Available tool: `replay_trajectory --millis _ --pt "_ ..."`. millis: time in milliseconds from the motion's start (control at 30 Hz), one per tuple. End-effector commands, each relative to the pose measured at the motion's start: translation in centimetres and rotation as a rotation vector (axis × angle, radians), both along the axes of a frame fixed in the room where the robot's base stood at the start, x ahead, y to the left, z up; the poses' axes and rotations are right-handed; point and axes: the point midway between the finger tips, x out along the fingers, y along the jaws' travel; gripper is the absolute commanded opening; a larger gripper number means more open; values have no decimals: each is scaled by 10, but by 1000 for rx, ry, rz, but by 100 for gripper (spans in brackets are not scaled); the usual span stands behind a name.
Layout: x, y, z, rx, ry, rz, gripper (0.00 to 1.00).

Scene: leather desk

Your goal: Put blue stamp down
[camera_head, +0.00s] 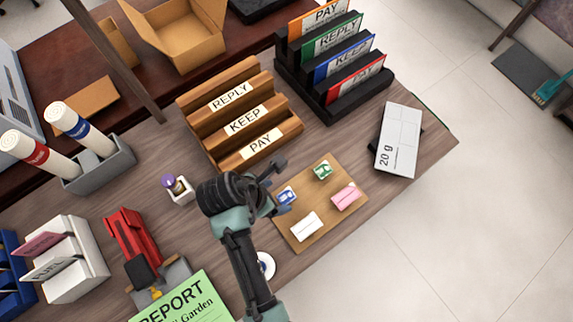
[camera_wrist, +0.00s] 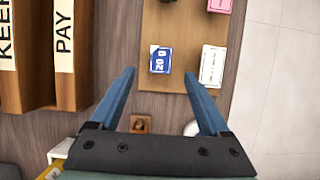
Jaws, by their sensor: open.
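The blue stamp (camera_head: 287,195), a small block with a blue and white printed face, sits on the light wooden board (camera_head: 325,170) near its left edge. It also shows in the wrist view (camera_wrist: 160,59), on the board and just beyond my fingertips. My gripper (camera_wrist: 160,76) is open, with its two blue fingers spread to either side of the stamp's line and nothing between them. In the head view my arm comes from below, and its dark wrist is beside the board's left edge.
The board also bears a green stamp (camera_head: 323,170), a pink block (camera_head: 345,197) and a white block (camera_head: 306,226). A wooden rack (camera_head: 240,110) labelled REPLY, KEEP and PAY stands behind. A white 20 g box (camera_head: 398,140) lies at the right. A small holder (camera_head: 180,195) stands left of my wrist.

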Motion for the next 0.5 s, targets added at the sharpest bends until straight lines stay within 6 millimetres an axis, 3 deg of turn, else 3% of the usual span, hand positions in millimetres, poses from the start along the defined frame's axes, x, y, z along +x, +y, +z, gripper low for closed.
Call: replay_trajectory --millis 333,500 --pt "8 -14 -39 0 2 -2 80" --pt "11 -17 -48 2 -1 0 80"
